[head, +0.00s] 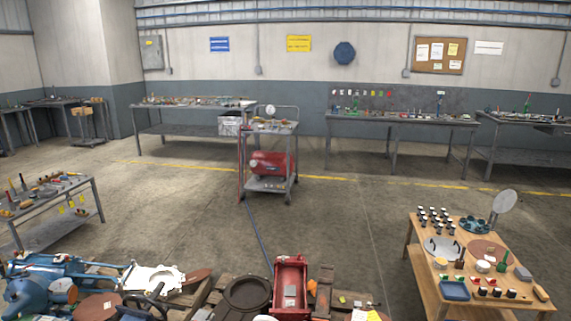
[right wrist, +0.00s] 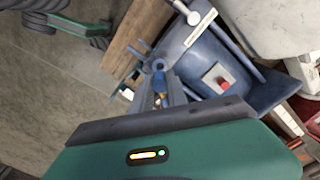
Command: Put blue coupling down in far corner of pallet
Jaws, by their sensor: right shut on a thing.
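In the right wrist view, the green body and dark bar of my right gripper (right wrist: 160,98) fill the lower part. Its jaws are shut on a small blue part, which I take as the blue coupling (right wrist: 159,75); the dark bar hides much of the grip. The wooden pallet (head: 204,297) shows at the bottom of the head view, crowded with parts, its near side cut off by the frame. A wooden board (right wrist: 137,42) shows beside the coupling in the right wrist view. No gripper can be made out in the head view.
On the pallet are blue pump parts (head: 40,285), a white casting (head: 153,278), a dark ring (head: 246,294) and a red housing (head: 290,287). A blue-grey box with a red button (right wrist: 215,77) lies close to the right gripper. A wooden table (head: 424,281) stands at right.

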